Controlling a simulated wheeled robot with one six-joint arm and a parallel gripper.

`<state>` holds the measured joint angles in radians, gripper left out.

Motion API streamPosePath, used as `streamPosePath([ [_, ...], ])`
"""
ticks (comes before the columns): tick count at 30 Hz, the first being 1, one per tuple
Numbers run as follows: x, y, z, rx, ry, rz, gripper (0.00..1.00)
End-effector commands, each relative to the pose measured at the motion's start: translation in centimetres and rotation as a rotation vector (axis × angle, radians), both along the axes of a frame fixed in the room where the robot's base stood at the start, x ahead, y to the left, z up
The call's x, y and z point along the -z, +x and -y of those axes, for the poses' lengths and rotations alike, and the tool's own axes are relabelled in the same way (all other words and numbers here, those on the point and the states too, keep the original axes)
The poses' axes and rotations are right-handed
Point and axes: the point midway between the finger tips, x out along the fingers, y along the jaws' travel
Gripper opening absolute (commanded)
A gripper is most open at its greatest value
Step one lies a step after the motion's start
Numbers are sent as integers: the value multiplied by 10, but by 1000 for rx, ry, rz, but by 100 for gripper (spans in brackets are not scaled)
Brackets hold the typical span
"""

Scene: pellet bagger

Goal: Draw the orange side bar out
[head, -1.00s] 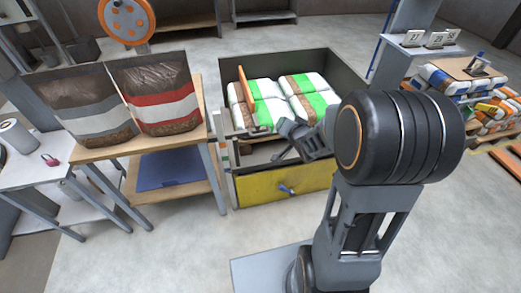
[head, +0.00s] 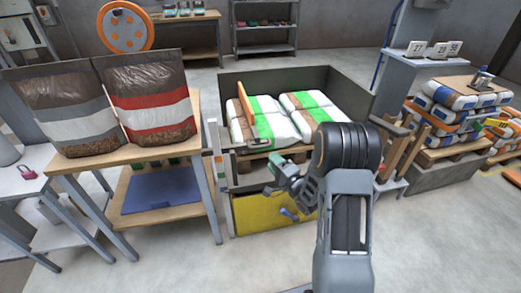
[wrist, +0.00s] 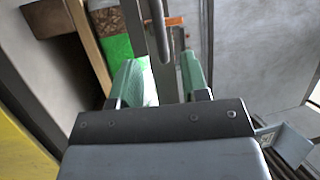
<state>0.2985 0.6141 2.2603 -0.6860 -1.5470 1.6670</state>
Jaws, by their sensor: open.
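A flat orange bar (head: 246,111) stands tilted among the bags at the left side of the dark bin (head: 346,92) in the head view. A small orange piece (wrist: 175,21) shows beyond the fingers in the wrist view; I cannot tell if it belongs to that bar. My gripper (head: 277,168) is open in front of the bin, below its front rim. In the wrist view its green fingers (wrist: 158,82) are apart, with grey bars showing between them. I see no contact with the orange bar.
White-and-green bags (head: 310,108) lie in the bin. Below is a yellow front panel (head: 258,212) with a blue handle (head: 290,215). A wooden table (head: 150,148) with two large bags stands left. Wooden posts (head: 400,150) rise at the right. Floor is clear in front.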

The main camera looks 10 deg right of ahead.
Motion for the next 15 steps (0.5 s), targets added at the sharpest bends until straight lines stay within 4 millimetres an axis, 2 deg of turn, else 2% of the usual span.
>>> streamPosePath([
  [6, -6, 38, -17, -2, -2, 2, 42],
  [15, -13, 69, -29, 0, -1, -1, 42],
])
